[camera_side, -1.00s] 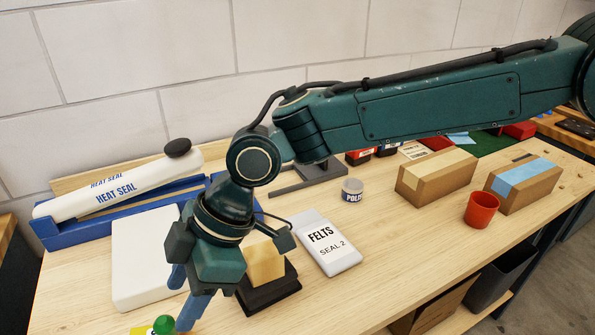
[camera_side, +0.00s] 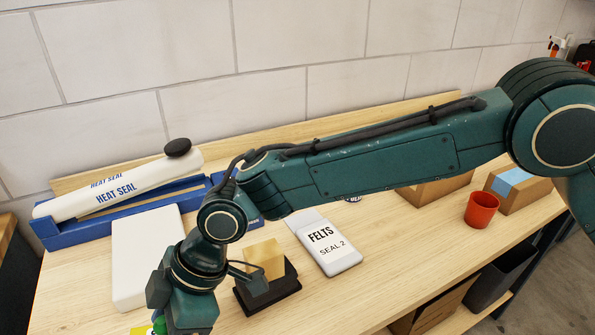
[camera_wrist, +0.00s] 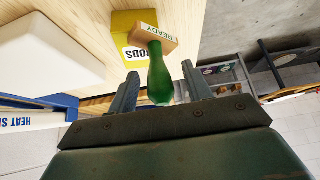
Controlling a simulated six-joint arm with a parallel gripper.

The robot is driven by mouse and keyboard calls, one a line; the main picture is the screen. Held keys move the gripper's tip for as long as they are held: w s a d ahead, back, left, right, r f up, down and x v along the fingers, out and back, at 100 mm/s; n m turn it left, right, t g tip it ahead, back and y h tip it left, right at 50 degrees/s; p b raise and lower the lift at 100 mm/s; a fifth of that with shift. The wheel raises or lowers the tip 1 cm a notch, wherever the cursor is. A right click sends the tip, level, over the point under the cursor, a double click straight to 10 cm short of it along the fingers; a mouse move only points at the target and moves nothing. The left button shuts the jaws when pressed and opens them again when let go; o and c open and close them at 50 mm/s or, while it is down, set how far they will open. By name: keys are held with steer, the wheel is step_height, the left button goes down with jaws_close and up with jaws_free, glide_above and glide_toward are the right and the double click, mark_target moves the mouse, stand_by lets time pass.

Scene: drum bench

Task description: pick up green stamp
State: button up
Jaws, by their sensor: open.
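The green stamp (camera_wrist: 159,82) has a green handle and a wooden base marked READY. In the wrist view its handle lies between the two fingers of my gripper (camera_wrist: 160,71), with visible gaps at both sides. My gripper is open and its fingers look apart from the handle. In the side view only a bit of green stamp (camera_side: 159,324) shows at the bottom edge, left of my gripper's body. The fingertips are hidden or below the frame there.
A yellow box (camera_wrist: 126,24) lies by the stamp's base. A white slab (camera_side: 146,240), a dark pad with a wooden block (camera_side: 264,258) and a white FELTS packet (camera_side: 327,246) are near my wrist. The blue heat sealer (camera_side: 62,233) stands behind.

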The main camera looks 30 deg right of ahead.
steer(key=shift+x, duration=1)
steer(key=shift+c, duration=0.2)
jaws_close()
steer(key=shift+r, duration=0.15)
step_height(320, 180, up, 20)
stand_by(0.3)
stand_by(0.5)
